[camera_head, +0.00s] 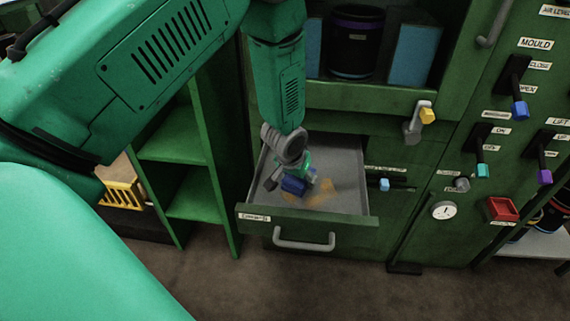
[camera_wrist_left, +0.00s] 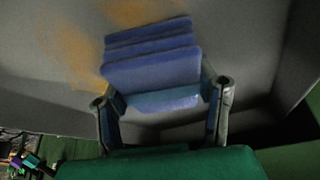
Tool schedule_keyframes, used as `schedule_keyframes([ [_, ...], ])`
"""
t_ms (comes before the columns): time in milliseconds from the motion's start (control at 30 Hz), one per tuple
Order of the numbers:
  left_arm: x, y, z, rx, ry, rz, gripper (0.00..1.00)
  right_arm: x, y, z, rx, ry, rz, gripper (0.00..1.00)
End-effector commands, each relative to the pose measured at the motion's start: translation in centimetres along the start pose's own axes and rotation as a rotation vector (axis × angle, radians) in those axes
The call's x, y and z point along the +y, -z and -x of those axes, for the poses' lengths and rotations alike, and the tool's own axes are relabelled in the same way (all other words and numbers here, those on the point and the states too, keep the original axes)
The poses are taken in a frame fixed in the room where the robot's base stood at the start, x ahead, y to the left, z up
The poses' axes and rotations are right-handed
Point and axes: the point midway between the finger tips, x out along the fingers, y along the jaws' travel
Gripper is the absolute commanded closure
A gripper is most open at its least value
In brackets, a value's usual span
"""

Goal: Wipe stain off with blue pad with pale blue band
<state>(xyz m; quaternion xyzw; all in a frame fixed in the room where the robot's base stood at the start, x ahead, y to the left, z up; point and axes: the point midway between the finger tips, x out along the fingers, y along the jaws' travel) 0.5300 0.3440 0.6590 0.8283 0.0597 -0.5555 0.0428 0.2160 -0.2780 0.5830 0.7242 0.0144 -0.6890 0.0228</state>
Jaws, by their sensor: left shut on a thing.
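The blue pad (camera_head: 294,185) is in the open grey drawer, held by my left gripper (camera_head: 291,177). In the left wrist view the pad (camera_wrist_left: 152,55) shows ridged blue layers and a pale blue band (camera_wrist_left: 165,100) between the two fingers of my left gripper (camera_wrist_left: 163,92), which is shut on it. The orange-brown stain (camera_head: 322,190) lies on the drawer floor, beside and partly behind the pad. In the left wrist view the stain (camera_wrist_left: 78,55) spreads to the left of the pad and above it. Whether the pad touches the floor is hard to tell. My right gripper is not in view.
The drawer (camera_head: 362,190) is pulled out of a green cabinet, with a handle (camera_head: 304,240) at its front. Its walls stand close around my gripper. Green shelves (camera_head: 175,150) are at left, levers and a red box (camera_head: 501,209) at right.

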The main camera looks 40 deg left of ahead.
Motion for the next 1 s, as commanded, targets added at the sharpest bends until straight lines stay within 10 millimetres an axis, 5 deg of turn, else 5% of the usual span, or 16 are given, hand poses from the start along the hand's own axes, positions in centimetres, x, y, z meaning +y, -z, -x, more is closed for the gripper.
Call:
schedule_keyframes([
  [133, -0.1, 0.0, -0.1, 0.000, 0.000, -0.003, 0.69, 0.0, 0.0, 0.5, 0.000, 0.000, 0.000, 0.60],
  [267, -0.1, 1.0, 2.1, 0.002, -0.001, -0.002, 0.69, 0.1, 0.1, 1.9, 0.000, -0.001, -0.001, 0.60],
  [1000, -0.2, 3.5, 7.0, 0.001, -0.003, -0.002, 0.69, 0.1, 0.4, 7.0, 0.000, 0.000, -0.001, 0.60],
])
